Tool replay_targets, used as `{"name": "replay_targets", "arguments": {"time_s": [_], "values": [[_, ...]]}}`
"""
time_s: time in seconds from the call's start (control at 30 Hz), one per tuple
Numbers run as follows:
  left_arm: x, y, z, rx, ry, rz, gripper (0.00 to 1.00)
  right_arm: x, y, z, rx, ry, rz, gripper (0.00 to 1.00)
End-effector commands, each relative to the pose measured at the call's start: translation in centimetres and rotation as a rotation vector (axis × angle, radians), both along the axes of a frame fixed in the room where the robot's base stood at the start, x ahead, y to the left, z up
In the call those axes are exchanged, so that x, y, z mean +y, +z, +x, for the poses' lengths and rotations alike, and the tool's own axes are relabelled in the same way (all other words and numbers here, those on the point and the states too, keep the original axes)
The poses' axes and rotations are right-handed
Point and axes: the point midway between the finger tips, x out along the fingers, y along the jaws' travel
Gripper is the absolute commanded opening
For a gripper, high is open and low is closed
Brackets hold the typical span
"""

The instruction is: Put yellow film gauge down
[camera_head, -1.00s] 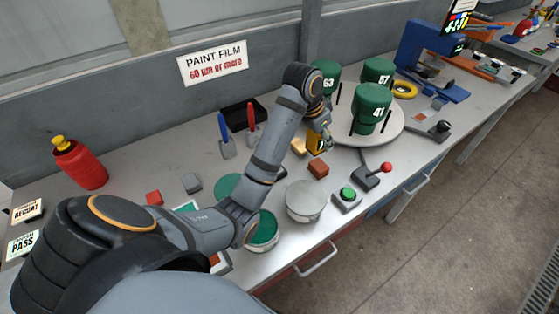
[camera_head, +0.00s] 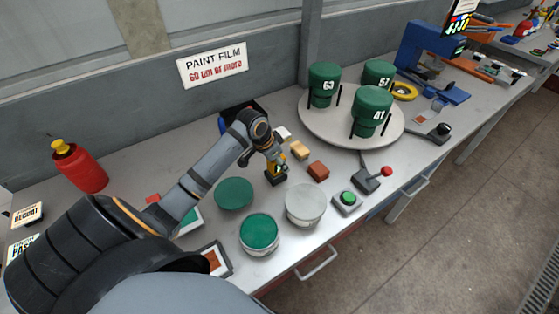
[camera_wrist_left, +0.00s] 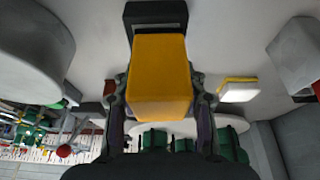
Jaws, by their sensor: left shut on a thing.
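The yellow film gauge (camera_head: 275,167) has a yellow body and a dark foot. My left gripper (camera_head: 270,152) is shut on its body from above, over the middle of the bench behind the silver round tin (camera_head: 304,204). In the left wrist view the gauge (camera_wrist_left: 160,78) sits between both fingers of the gripper (camera_wrist_left: 160,100), and its black foot (camera_wrist_left: 157,14) points towards the bench top. I cannot tell whether the foot touches the bench. My right gripper is not in view.
A turntable (camera_head: 312,129) with green cylinders stands at the back right. A brown-red block (camera_head: 318,170) and a tan block (camera_head: 300,150) lie right of the gauge. A green lid (camera_head: 234,193), a green-topped tin (camera_head: 259,233) and a green button box (camera_head: 347,200) are nearer the front.

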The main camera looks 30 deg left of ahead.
Motion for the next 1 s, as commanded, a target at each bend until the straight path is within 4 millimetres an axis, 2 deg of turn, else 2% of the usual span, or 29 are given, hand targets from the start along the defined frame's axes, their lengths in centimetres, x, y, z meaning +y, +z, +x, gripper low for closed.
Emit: {"name": "replay_targets", "arguments": {"time_s": [0.27,0.3,0.47,0.83,0.93,1.0], "values": [[0.0,-0.2,0.0,-0.001,-0.001,0.001,0.17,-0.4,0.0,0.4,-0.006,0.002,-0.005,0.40],[0.0,-0.3,0.0,-0.001,0.000,0.000,0.43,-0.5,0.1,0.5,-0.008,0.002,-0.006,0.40],[0.0,-0.2,0.0,-0.001,0.000,0.000,0.65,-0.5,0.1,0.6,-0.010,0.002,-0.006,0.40],[0.1,0.3,-0.1,-0.002,-0.001,0.002,0.65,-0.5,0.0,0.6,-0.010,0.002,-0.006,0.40],[0.4,1.7,-0.6,-0.002,-0.002,0.006,0.65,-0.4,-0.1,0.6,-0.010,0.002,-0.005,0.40],[0.8,3.3,-1.2,-0.004,-0.003,0.010,0.65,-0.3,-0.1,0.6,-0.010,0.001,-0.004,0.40]]}}
